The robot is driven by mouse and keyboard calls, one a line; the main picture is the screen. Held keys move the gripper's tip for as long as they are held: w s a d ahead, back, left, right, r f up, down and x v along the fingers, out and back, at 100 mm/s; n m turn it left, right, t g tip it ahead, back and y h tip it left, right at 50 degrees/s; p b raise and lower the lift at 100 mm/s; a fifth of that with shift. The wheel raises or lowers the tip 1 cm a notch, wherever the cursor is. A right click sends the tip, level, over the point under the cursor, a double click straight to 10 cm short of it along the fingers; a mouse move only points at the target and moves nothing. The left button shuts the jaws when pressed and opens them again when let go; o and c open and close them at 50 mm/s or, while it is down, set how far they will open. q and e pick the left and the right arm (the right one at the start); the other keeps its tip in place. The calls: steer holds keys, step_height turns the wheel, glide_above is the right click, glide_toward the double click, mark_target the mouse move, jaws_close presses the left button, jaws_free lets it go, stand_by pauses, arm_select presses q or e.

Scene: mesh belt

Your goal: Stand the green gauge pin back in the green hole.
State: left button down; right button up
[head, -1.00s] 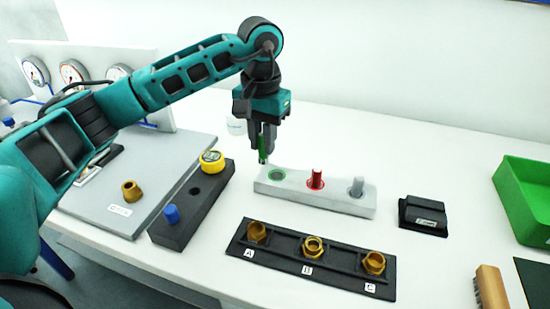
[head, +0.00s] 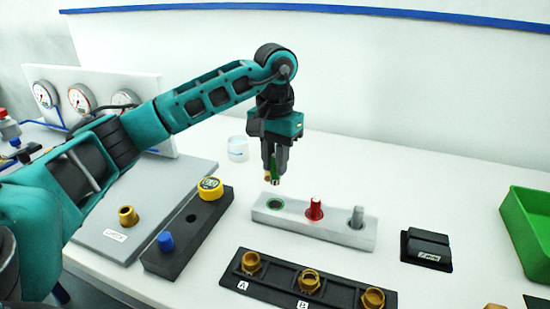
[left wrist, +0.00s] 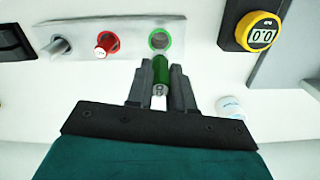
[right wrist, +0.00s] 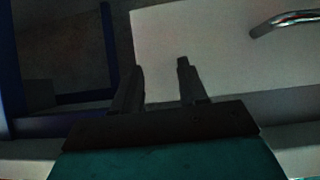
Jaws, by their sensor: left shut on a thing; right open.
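My left gripper (head: 274,178) is shut on the green gauge pin (left wrist: 161,72), whose silver end also shows below the fingers in the head view (head: 275,181). The pin looks about upright in the head view. The green-ringed hole (head: 275,205) is empty, at the left end of the light grey block (head: 335,231). The pin is apart from the block and appears just above the hole in the head view. The hole also shows beyond the fingers in the left wrist view (left wrist: 160,40). My right gripper (right wrist: 158,68) is open and empty, away from the block.
A red pin (head: 314,210) and a grey pin (head: 357,217) stand in the same block. A dark block (head: 175,262) with a yellow gauge (head: 210,189) is at left. A black nut tray (head: 285,288) lies in front, a green bin (head: 535,225) at right.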

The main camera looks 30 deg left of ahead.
mark_target(275, 177)
arm_select(q)
steer(key=shift+f+b, duration=1.6)
steer(key=shift+f, duration=0.9)
steer(key=shift+f+b, duration=1.35)
steer(key=shift+f, duration=0.55)
steer(key=c, duration=0.9)
jaws_free()
step_height(275, 177, up, 13)
steer(key=shift+f+p, duration=0.1)
steer(key=shift+p, duration=0.55)
